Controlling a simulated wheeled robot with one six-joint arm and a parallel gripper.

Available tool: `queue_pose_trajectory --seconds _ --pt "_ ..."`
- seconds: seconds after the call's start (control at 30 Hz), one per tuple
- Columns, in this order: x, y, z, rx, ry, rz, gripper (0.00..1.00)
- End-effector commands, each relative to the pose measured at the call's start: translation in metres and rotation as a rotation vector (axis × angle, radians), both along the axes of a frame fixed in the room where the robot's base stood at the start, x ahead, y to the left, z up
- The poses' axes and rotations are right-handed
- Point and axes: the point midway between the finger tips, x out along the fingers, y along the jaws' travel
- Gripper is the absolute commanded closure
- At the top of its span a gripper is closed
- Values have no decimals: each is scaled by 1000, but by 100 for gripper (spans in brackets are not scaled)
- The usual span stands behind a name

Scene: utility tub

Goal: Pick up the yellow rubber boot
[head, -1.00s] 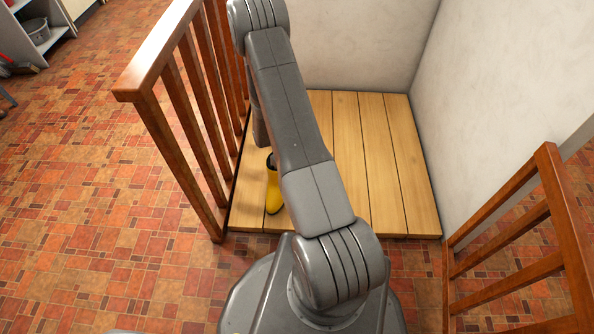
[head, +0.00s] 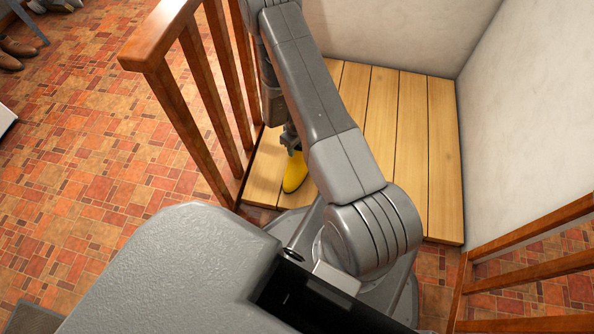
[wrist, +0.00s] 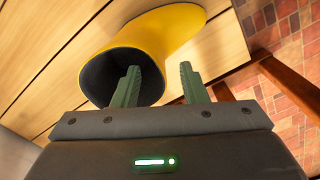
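The yellow rubber boot (head: 295,173) stands on the wooden plank floor beside the railing, partly hidden behind my arm in the head view. In the wrist view, the boot (wrist: 168,32) shows its round dark opening towards the camera. My gripper (wrist: 160,68) is open, its two green fingers apart. The left finger overlaps the dark opening and the right finger lies outside the boot, with the rim between them. I cannot tell how deep the left finger reaches. In the head view, my gripper (head: 290,139) is just above the boot's top.
A wooden railing (head: 190,90) runs close along the left of the plank platform (head: 435,140). A pale wall (head: 530,100) stands on the right, with another wooden rail (head: 540,235) at lower right. Brown shoes (head: 15,50) lie at far left on the tiled floor.

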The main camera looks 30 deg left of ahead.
Motion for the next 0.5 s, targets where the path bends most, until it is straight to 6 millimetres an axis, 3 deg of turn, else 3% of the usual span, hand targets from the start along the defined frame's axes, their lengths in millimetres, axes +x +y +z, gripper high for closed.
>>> queue_pose_trajectory --seconds 0.23,0.5 --pt "1 -1 -17 0 0 -1 61" --pt "3 -2 -56 -1 0 -1 61"
